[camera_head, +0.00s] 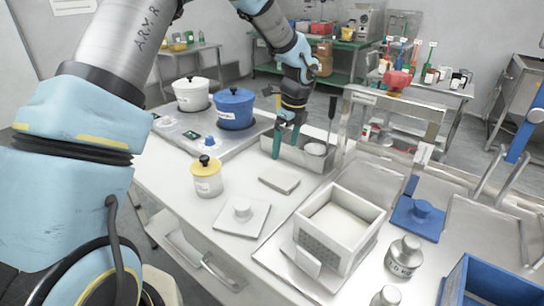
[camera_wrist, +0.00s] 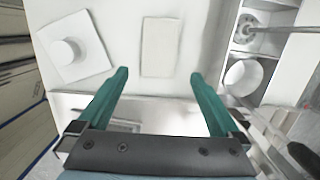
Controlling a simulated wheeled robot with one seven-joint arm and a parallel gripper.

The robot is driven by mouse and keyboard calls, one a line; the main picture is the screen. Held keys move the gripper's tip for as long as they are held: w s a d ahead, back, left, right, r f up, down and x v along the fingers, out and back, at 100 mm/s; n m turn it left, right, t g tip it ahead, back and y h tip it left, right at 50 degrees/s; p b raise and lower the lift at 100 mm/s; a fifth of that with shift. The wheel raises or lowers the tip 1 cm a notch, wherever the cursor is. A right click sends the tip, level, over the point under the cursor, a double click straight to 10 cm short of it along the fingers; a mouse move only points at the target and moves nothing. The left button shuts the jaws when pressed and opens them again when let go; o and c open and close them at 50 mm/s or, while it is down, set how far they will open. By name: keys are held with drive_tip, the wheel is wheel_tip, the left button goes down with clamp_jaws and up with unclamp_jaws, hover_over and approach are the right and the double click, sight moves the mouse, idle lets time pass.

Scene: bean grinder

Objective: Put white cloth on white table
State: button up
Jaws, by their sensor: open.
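A flat pale rectangle (camera_head: 279,180), which looks like the folded white cloth, lies on the white table (camera_head: 222,228) near its middle. It also shows in the wrist view (camera_wrist: 160,47), ahead of and between my fingertips. My gripper (camera_head: 285,146) is above the table, just beyond the cloth in the head view. Its two green fingers are spread apart and nothing is between them. In the wrist view my gripper (camera_wrist: 158,76) points toward the cloth with a gap left. I cannot tell its exact height above the table.
A white plate with a knob (camera_head: 242,216) and a yellow-lidded pot (camera_head: 207,177) stand left of the cloth. A metal bin (camera_head: 306,152) with a white round item is close beside my gripper. A white box (camera_head: 340,236) stands front right. Blue (camera_head: 234,110) and white pots are behind.

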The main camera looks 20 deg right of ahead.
drive_tip(key=shift+r, duration=0.15)
drive_tip(key=a+r+n, duration=0.2)
drive_tip(key=a+n, duration=0.5)
drive_tip(key=a, duration=0.4)
drive_tip(key=a+r+n, duration=0.3)
drive_tip(key=a+n, duration=0.4)
drive_tip(key=a, duration=0.4)
drive_tip(key=s+a+n, duration=0.4)
drive_tip(key=a+n, duration=0.3)
drive_tip(key=a, duration=0.1)
drive_tip(key=s+a+r+n+h, duration=0.1)
drive_tip(key=s+a+n, duration=0.4)
drive_tip(key=a+n, duration=0.2)
drive_tip(key=shift+a+n, duration=0.4)
drive_tip(key=shift+n, duration=0.2)
